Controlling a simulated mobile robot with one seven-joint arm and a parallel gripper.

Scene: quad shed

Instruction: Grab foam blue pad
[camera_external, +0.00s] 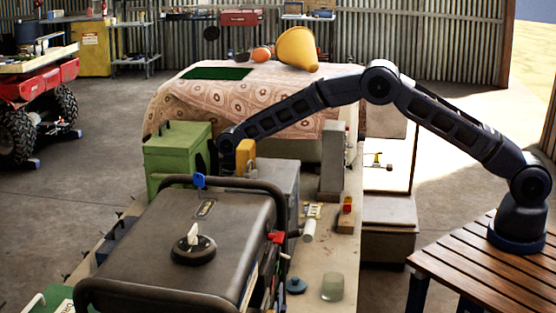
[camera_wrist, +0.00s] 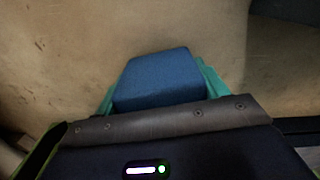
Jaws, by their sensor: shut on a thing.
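The blue foam pad (camera_wrist: 158,78) is a dark blue block in the middle of the wrist view. My gripper (camera_wrist: 161,86) has its teal fingers on the left and right sides of the pad and is shut on it. A tan, stained surface lies behind the pad. I cannot tell whether the pad touches that surface. In the external view my arm reaches left across the bench, and its wrist end drops behind the green box and the grey machine. The fingers and the pad are hidden there.
A green box (camera_external: 178,152), a large dark machine (camera_external: 215,225) and a yellow padlock (camera_external: 245,153) crowd the wrist. A grey upright block (camera_external: 332,165) stands to the right. A glass jar (camera_external: 332,287) stands in front.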

